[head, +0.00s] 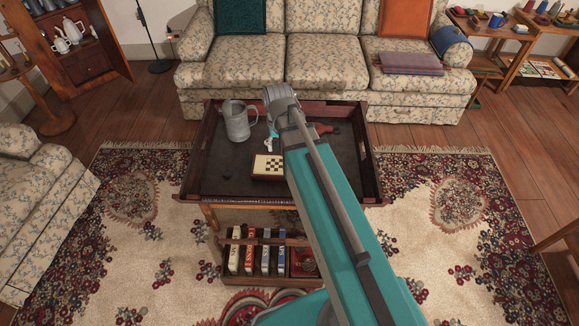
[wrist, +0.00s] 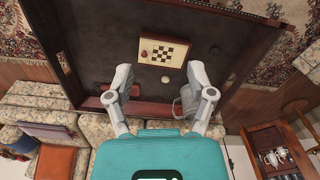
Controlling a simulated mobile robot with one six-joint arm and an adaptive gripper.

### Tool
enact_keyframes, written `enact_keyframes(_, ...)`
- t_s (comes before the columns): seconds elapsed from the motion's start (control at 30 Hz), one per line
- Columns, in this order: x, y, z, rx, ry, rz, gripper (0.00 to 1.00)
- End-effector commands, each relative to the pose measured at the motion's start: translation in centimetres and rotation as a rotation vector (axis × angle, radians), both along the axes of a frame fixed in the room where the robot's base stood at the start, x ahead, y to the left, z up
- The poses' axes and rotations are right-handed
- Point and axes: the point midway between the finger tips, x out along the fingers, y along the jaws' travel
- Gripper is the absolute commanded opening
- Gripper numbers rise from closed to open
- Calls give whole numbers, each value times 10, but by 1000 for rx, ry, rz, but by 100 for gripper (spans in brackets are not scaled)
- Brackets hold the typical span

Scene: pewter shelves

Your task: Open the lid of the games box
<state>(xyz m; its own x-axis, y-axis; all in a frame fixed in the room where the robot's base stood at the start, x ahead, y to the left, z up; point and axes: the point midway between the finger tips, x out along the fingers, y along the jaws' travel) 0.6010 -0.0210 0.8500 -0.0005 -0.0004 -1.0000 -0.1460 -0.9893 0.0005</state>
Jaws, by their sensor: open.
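The games box (head: 268,167) is a small wooden box with a cream top and a dark checkerboard panel. It lies on the dark tray table (head: 215,178), near its front edge, and its lid looks shut. In the wrist view the games box (wrist: 180,65) is beyond my fingertips, with a small reddish mark on its top. My gripper (wrist: 160,72) is open, its two fingers spread apart with nothing held between them. In the head view my gripper (head: 272,138) is partly hidden by my arm, just behind the box and apart from it.
A grey pewter tankard (head: 238,124) stands left of the box; in the wrist view the tankard (wrist: 186,104) is partly behind a finger. A reddish object (head: 322,128) lies at the right. The tray's raised rim surrounds them. A book rack (head: 232,286) sits below in front.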

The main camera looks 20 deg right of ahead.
Motion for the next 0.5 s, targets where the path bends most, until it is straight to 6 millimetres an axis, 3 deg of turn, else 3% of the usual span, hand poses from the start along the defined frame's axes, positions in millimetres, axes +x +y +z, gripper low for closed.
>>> enact_keyframes(0.03, 14, -4, -19, 0, 0, -19, 70)
enact_keyframes(0.5, 94, -39, -102, 0, 0, -210, 70)
